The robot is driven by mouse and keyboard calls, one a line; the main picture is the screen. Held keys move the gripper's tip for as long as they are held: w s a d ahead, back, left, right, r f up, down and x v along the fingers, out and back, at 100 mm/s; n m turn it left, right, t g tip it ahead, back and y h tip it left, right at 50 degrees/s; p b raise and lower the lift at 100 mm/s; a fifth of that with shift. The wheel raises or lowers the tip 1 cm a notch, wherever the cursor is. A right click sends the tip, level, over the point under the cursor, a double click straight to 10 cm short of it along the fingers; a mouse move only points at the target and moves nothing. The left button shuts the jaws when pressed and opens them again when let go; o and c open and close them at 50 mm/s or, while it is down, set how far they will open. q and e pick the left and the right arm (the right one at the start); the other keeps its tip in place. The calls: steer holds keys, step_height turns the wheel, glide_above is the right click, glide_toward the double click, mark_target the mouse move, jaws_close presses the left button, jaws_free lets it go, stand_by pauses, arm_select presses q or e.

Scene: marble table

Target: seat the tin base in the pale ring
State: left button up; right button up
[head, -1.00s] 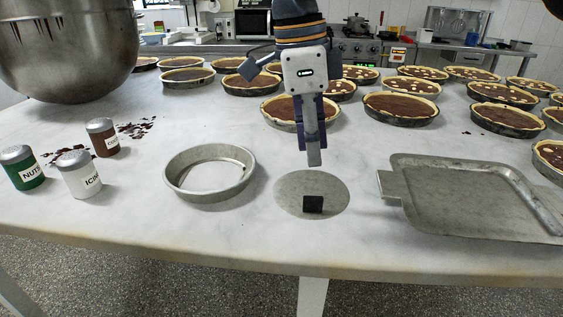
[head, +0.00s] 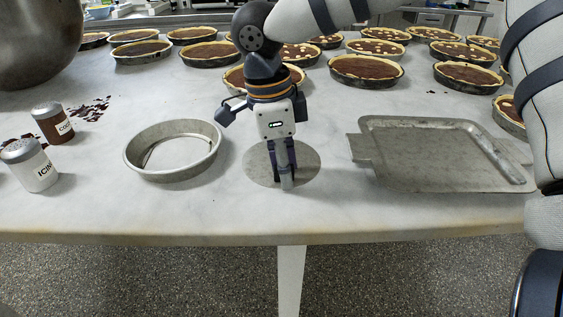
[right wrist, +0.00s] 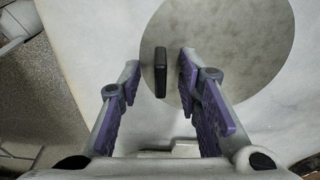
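The tin base (head: 307,168) is a flat grey disc lying on the marble table, also large in the right wrist view (right wrist: 240,50). A black upright tab (right wrist: 160,72) stands on it near its edge. My right gripper (head: 286,182) points down over the disc. In the right wrist view its two fingers (right wrist: 159,75) are apart, with the tab in the gap between them and clear space on both sides. In the head view the gripper hides the tab. The pale ring (head: 172,177) is a round metal rim on the table, left of the disc and apart from it. My left gripper is not in view.
A metal tray (head: 430,160) lies right of the disc. Shakers (head: 35,170) stand at the left, near a large steel bowl (head: 35,45). Several filled tarts (head: 365,72) cover the back. The table's front edge is close to the disc.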

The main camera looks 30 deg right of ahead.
jaws_close()
steer(key=shift+r, duration=0.15)
steer(key=shift+r, duration=0.3)
steer(key=r, duration=0.3)
steer(key=shift+s+a+r, duration=0.2)
steer(key=shift+s+r, duration=0.05)
steer(key=shift+r, duration=0.1)
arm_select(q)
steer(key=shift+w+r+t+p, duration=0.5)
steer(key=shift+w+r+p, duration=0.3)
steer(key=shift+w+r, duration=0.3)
arm_select(e)
steer(key=s+a+r, duration=0.7)
steer(key=s+r, duration=0.1)
steer(key=s, duration=0.3)
steer(key=shift+a+r, duration=0.25)
steer(key=shift+a, duration=0.15)
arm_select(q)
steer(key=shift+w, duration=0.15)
arm_select(e)
steer(key=shift+w, duration=0.15)
